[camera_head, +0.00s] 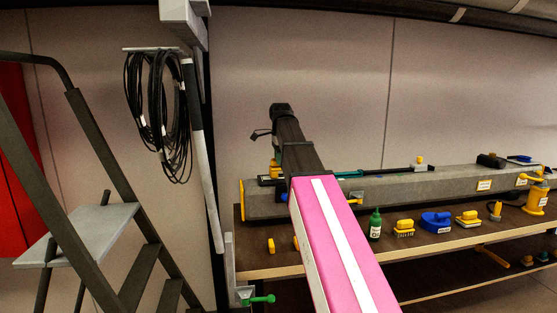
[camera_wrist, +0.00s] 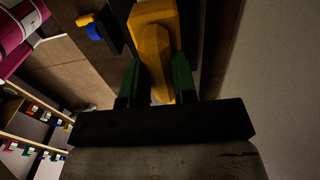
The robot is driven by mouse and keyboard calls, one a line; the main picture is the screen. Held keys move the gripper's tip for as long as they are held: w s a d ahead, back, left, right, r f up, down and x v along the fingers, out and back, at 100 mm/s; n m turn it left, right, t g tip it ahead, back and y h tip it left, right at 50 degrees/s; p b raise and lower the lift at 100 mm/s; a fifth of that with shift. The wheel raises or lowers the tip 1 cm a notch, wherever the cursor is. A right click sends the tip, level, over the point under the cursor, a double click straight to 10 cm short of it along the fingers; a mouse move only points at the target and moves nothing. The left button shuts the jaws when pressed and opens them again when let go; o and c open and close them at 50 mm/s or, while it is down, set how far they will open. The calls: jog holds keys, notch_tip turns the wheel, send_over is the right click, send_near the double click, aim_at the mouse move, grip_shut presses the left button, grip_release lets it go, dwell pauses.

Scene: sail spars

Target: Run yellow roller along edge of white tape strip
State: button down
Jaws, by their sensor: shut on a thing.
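My gripper (camera_wrist: 158,62) has green fingers, shut on the yellow roller (camera_wrist: 153,20) in the wrist view. The roller's yellow body shows between and beyond the fingers; its contact side is hidden. In the head view my arm hides most of the gripper, and a bit of yellow (camera_head: 275,168) shows just left of the arm above the spar. The long grey spar (camera_head: 400,187) lies along the bench. I cannot make out the white tape strip on it, nor whether the roller touches it.
The bench (camera_head: 440,240) holds a green bottle (camera_head: 375,225), a yellow block (camera_head: 404,226), a blue tool (camera_head: 436,222) and a yellow canister (camera_head: 536,198) in front of the spar. A stepladder (camera_head: 90,225) stands at left. Black cables (camera_head: 160,115) hang on the wall.

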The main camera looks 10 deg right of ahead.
aim_at(272, 159)
jog(key=shift+a, duration=0.1)
jog(key=shift+a, duration=1.65)
jog(key=shift+a, duration=0.1)
jog(key=shift+a, duration=1.55)
jog(key=shift+a, duration=1.65)
jog(key=shift+r, duration=0.1)
jog(key=shift+r, duration=2.4)
